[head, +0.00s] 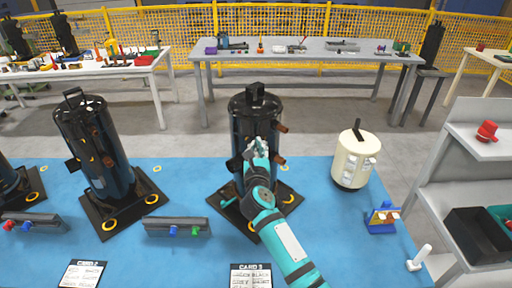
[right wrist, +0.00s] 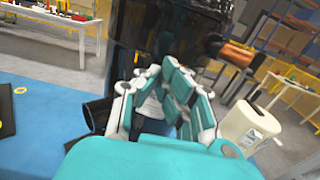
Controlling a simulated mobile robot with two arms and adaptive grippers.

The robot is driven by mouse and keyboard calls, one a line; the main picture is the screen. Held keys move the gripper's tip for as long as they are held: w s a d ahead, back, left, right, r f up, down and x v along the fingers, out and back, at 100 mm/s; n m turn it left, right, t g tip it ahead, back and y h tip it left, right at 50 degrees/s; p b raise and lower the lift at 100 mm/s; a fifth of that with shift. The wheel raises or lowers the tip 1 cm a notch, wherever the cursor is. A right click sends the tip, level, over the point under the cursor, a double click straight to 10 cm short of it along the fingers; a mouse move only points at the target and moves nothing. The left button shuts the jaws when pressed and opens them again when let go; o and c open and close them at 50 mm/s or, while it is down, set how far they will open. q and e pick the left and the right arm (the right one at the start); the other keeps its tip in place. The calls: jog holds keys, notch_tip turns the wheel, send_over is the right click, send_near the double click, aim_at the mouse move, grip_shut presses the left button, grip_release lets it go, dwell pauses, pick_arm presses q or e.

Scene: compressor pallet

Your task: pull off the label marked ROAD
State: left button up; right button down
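A black compressor (head: 254,108) stands upright on its base plate near the middle of the blue mat. My right gripper (head: 258,148) is at the front of this compressor, with the arm coming in from the lower right. In the right wrist view the fingers (right wrist: 160,70) curve towards each other against the dark body. A small pale patch, perhaps a label (right wrist: 152,106), shows between them; no wording on it is readable. The fingers hide whether anything is pinched. No label reading ROAD can be made out. My left gripper is not in view.
A second black compressor (head: 95,150) stands to the left. A cream canister (head: 354,160) stands to the right, beside a small blue-yellow holder (head: 382,219). Printed cards (head: 250,276) lie along the front. A grey shelf (head: 480,150) stands at the right edge.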

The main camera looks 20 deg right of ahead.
jog(key=p+v, duration=0.2)
jog(key=v, duration=0.4)
dwell(0.9)
jog(key=c, duration=1.6)
grip_release()
jog(key=shift+o, duration=0.2)
jog(key=v, duration=1.2)
jog(key=shift+s+a, duration=0.1)
